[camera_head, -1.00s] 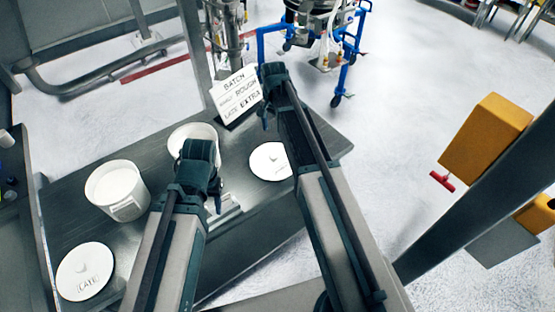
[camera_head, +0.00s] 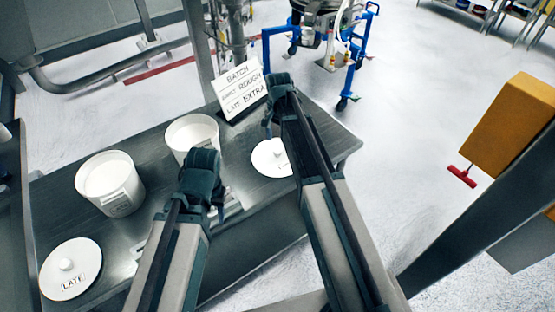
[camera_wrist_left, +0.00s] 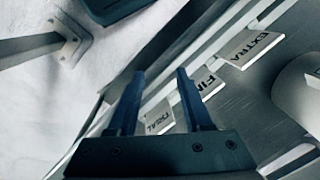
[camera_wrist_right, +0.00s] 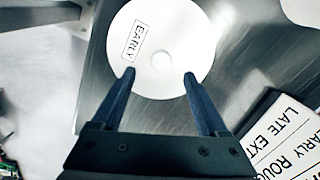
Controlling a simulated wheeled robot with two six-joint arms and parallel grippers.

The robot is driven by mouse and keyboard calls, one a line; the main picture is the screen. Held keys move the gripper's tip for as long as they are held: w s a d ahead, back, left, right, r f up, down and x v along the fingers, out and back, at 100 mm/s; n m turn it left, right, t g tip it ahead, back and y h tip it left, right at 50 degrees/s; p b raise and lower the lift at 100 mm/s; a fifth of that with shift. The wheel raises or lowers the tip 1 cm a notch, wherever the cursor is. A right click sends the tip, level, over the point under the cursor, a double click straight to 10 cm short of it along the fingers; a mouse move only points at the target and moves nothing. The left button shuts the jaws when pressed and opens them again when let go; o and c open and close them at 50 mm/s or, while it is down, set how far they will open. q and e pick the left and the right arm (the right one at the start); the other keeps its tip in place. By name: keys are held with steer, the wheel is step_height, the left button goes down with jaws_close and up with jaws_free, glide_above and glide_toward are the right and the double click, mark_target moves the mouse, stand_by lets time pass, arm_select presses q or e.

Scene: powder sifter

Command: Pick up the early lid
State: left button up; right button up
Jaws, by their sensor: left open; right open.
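The early lid (camera_wrist_right: 190,40) is a round white disc with a centre knob and an "EARLY" label. It lies flat on the metal table, and in the head view the lid (camera_head: 264,160) is at the table's right part, partly hidden by my right arm. My right gripper (camera_wrist_right: 159,74) is open and empty; its fingertips appear over the lid's near edge, on either side below the knob. In the head view it hangs above the lid. My left gripper (camera_wrist_left: 160,73) is open and empty, over the table's front edge near several label plates (camera_wrist_left: 252,48).
Two white tubs (camera_head: 108,190) (camera_head: 186,122) stand on the table (camera_head: 150,215). The late lid (camera_head: 60,275) lies at the left. A batch sign (camera_head: 238,92) stands behind the early lid. A blue-framed trolley (camera_head: 285,45) is beyond the table.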

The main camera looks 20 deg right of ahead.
mark_target(278, 151)
steer(key=shift+a+f+b, duration=0.1)
steer(key=shift+f+b, duration=2.4)
steer(key=shift+f, duration=0.15)
steer(key=shift+r, duration=0.1)
jaws_close()
